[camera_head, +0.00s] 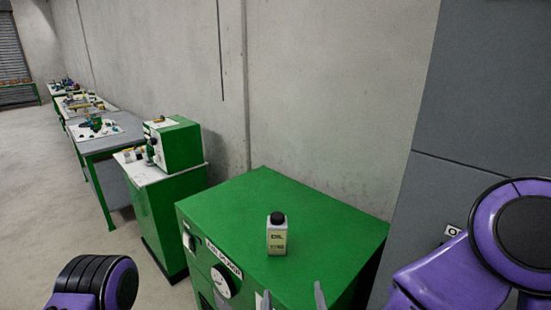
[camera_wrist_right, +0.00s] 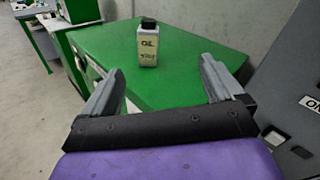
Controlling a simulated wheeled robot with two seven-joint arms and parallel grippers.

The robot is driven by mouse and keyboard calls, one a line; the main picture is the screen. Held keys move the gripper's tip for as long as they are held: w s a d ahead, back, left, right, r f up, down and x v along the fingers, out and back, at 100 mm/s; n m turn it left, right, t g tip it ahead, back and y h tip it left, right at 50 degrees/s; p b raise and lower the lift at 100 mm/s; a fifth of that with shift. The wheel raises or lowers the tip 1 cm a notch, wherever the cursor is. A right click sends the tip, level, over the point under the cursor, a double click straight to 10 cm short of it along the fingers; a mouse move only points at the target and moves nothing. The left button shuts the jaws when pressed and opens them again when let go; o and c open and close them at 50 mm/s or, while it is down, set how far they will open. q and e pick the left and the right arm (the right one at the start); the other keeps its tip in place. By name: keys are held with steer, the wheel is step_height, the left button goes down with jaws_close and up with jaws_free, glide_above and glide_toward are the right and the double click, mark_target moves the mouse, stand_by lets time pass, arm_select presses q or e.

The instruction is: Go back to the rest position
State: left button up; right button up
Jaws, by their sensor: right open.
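My right gripper (camera_wrist_right: 163,85) is open and empty, its two grey fingers spread apart in the right wrist view. In the head view, the tips of the right gripper (camera_head: 292,297) show at the bottom edge. A small cream oil bottle with a black cap (camera_head: 277,238) stands upright on the green cabinet (camera_head: 330,215). In the right wrist view the bottle (camera_wrist_right: 148,46) stands beyond the fingers, apart from them. Of my left arm only a purple and black part shows at the bottom left of the head view; the left gripper is out of sight.
The green cabinet has a dial (camera_head: 220,281) on its front. A second green cabinet with a machine (camera_head: 180,145) stands to its left, with workbenches (camera_head: 95,135) behind. A concrete wall closes off the back, and a grey cabinet (camera_head: 480,110) stands at right. Open floor lies left.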

steer(key=s+d+f+n+g, duration=0.1)
steer(key=d+f+n+g, duration=0.15)
steer(key=f+n, duration=0.35)
steer(key=d+f+n+g, duration=0.2)
steer(key=d+f+n, duration=0.15)
steer(key=f, duration=0.45)
steer(key=s+d+f+n+g, duration=0.1)
steer(key=d+f+n+g, duration=0.1)
steer(key=d+f+n, duration=0.4)
steer(key=s+d+f+n+g+h, duration=0.3)
steer(key=s+d+f+n+g, duration=0.55)
steer(key=s+d+f, duration=0.65)
arm_select(q)
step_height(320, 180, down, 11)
steer(key=b, duration=1)
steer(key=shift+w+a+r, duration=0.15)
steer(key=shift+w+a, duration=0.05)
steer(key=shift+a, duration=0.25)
arm_select(e)
step_height(320, 180, down, 9)
steer(key=s+n+t, duration=0.1)
steer(key=s+n, duration=0.1)
steer(key=shift+s+d+n, duration=0.2)
steer(key=shift+s+n, duration=0.1)
steer(key=shift+s, duration=0.05)
